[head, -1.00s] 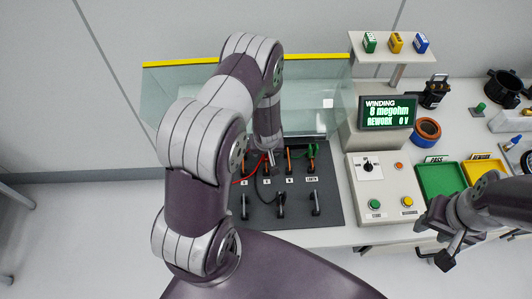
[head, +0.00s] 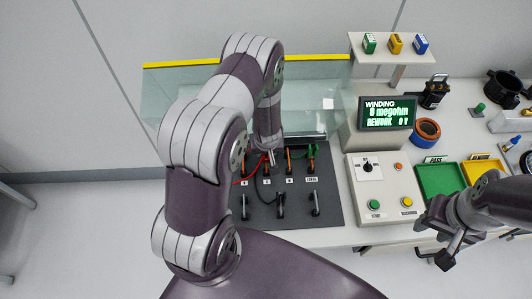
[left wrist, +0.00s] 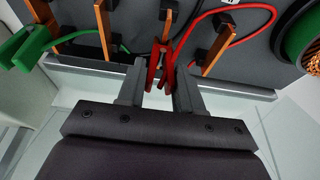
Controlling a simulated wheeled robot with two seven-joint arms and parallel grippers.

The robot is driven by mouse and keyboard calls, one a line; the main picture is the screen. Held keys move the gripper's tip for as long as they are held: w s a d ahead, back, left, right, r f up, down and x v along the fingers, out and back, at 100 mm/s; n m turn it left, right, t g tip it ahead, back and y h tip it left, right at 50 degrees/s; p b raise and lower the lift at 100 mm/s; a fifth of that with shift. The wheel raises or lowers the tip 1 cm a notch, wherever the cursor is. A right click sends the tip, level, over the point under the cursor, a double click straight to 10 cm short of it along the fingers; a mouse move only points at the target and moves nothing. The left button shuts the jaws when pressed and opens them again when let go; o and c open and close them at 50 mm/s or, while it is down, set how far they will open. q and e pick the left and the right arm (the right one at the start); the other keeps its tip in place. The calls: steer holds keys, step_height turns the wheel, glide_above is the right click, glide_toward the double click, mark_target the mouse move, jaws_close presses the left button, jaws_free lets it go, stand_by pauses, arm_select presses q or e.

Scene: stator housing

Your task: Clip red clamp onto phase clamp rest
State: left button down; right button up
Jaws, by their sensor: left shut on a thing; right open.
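My left gripper (left wrist: 160,88) is shut on the red clamp (left wrist: 154,67), with one finger on each side of it. The clamp's jaws are at the end of a copper post (left wrist: 168,22); I cannot tell whether they grip it. In the head view my left gripper (head: 270,157) is over the back row of the dark panel (head: 297,217), and the arm partly hides this spot. Black handle-like holders (head: 280,204) stand in the panel's front row; I cannot tell which is the phase clamp rest. My right gripper (head: 443,232) is open and empty near the table's front edge.
A green clamp (left wrist: 30,45) with a green cable is on the post at the end. A red cable (left wrist: 262,10) loops beside the posts. A clear shield (head: 315,90) stands behind the panel. The control box (head: 384,190) and green tray (head: 440,185) are right.

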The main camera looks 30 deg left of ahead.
arm_select(q)
steer(key=shift+r+p, duration=2.9)
steer(key=shift+r, duration=0.15)
